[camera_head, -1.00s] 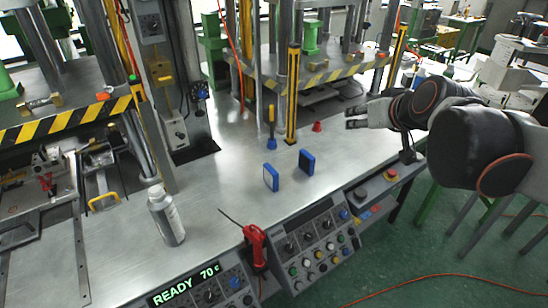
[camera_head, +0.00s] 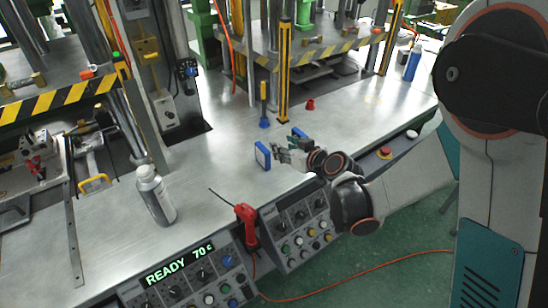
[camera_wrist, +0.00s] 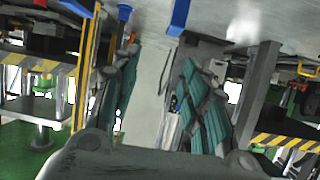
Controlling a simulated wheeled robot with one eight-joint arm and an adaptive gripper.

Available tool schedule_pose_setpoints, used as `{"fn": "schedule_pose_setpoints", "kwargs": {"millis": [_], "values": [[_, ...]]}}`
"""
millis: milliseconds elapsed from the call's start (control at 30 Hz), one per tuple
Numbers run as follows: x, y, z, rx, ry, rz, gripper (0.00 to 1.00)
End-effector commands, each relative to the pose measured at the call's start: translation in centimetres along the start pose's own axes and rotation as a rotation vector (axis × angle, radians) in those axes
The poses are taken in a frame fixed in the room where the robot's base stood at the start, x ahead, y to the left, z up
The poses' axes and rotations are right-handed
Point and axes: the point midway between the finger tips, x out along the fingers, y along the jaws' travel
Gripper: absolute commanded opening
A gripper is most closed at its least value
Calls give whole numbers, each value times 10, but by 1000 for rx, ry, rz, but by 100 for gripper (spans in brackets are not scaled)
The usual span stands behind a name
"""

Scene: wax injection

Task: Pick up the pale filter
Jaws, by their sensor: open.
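The pale filter (camera_head: 262,156) stands upright on the metal bench, a blue frame with a whitish face. The dark-faced filter (camera_head: 298,133) stands behind my gripper and is mostly hidden by it. My gripper (camera_head: 280,150) is low over the bench, just right of the pale filter, with its fingers pointing toward it. In the wrist view, my gripper (camera_wrist: 160,100) shows its two teal-padded fingers spread apart with nothing between them. A blue edge (camera_wrist: 180,15) lies ahead near the top; I cannot tell which filter it is.
A blue-based tool (camera_head: 264,120) and a small red cone (camera_head: 310,104) stand behind the filters. A grey bottle (camera_head: 155,194) stands at left. A red-handled tool (camera_head: 246,213) is at the front edge, by the control panels (camera_head: 298,228). The bench between bottle and pale filter is clear.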

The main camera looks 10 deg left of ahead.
Motion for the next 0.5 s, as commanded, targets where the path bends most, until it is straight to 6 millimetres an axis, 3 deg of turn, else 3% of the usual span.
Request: {"fn": "schedule_pose_setpoints", "kwargs": {"millis": [100,267,500], "values": [[3,-17,22,-15,3,-30,42],[12,-23,28,-21,4,-42,42],[56,-25,29,-21,3,-42,42]]}}
